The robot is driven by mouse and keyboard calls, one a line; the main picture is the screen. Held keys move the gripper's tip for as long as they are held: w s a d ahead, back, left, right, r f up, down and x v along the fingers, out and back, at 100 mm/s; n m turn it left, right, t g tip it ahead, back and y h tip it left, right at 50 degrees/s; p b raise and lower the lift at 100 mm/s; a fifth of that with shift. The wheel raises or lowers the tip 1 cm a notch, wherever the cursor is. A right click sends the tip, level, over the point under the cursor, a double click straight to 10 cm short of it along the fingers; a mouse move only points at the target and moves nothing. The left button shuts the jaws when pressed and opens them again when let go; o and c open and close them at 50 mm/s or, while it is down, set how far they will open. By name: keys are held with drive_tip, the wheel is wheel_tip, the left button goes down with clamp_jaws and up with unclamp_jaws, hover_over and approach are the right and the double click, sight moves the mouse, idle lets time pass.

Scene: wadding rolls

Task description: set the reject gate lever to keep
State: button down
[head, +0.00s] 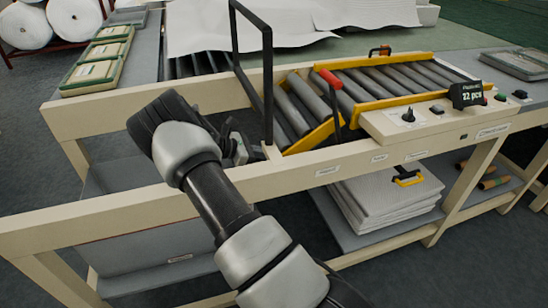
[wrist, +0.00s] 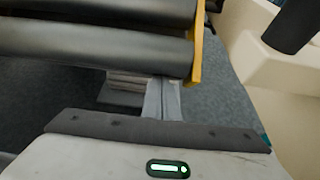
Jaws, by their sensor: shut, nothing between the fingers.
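The lever with a red handle (head: 330,79) on a dark shaft stands at the front side of the roller conveyor. It leans up and to the left. My gripper (head: 240,148) is left of the lever, near the foot of the black frame, partly hidden by my own wrist. In the wrist view my gripper's fingers (wrist: 162,98) are shut and empty, below dark rollers (wrist: 95,40). The red handle does not show in the wrist view.
A black upright frame (head: 268,90) stands between my gripper and the lever. The cream front rail (head: 300,177) carries small labels, too small to read. A control panel (head: 400,122) with a knob and a "22 pcs" display (head: 466,95) is at the right.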

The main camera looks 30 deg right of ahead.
drive_tip(key=r+y+p, duration=0.1)
drive_tip(key=r+p, duration=0.1)
drive_tip(key=p, duration=0.1)
drive_tip(key=r+y+p, duration=0.1)
drive_tip(key=r+p, duration=0.2)
drive_tip(key=a+r+t+y+p, duration=0.1)
drive_tip(key=r+y+p, duration=0.1)
drive_tip(key=r+p, duration=0.1)
drive_tip(key=shift+w+r+p, duration=0.1)
drive_tip(key=shift+p, duration=0.4)
drive_tip(key=shift+r, duration=0.4)
drive_tip(key=shift+f, duration=0.1)
drive_tip(key=shift+a+f, duration=0.3)
drive_tip(key=shift+f, duration=0.1)
approach(279, 141)
drive_tip(key=v, duration=0.4)
drive_tip(key=shift+a+f, duration=0.25)
drive_tip(key=shift+f, duration=0.05)
